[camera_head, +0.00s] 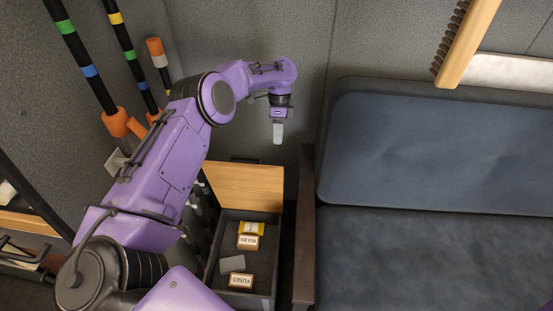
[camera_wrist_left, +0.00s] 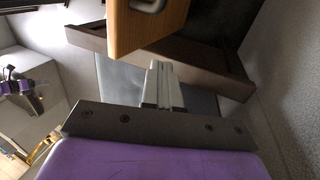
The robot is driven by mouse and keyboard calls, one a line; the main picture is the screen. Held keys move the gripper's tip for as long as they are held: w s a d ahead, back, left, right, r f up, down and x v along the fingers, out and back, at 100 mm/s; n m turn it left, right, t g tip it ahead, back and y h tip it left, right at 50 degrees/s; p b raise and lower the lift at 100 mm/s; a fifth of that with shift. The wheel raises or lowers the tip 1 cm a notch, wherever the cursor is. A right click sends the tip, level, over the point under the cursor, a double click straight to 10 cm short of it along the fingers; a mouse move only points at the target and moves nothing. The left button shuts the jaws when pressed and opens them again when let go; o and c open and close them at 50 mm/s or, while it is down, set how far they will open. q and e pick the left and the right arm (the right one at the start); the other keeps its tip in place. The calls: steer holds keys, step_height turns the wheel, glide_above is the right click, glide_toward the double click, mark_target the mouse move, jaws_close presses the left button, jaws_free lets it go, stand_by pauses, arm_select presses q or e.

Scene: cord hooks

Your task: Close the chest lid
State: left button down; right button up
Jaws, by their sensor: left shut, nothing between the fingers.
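The chest (camera_head: 262,298) is a dark open box standing on the floor left of the bench. Its light wooden lid (camera_head: 245,187) stands raised at the box's far side. A light wooden panel with a metal handle, which looks like the lid (camera_wrist_left: 140,30), shows at the top of the left wrist view. My left gripper (camera_head: 278,133) is shut and empty. It is above and beyond the lid's upper edge and appears apart from it. Its closed fingers (camera_wrist_left: 163,85) also show in the wrist view. My right gripper is not in view.
Boxes labelled FUSES (camera_head: 240,280) and RULES (camera_head: 248,242) and a grey piece lie inside the chest. A blue padded bench (camera_head: 440,160) with a brown side panel (camera_head: 306,230) stands close on the right. Banded poles (camera_head: 85,60) lean at the left. A brush (camera_head: 465,40) hangs upper right.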

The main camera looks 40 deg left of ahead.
arm_select(q)
steer(key=s+d+f+p, duration=0.2)
steer(key=s+f+p, duration=0.1)
steer(key=s+f, duration=0.2)
steer(key=shift+d+f, duration=0.15)
steer(key=shift+d, duration=0.2)
steer(key=shift+s+d, duration=0.1)
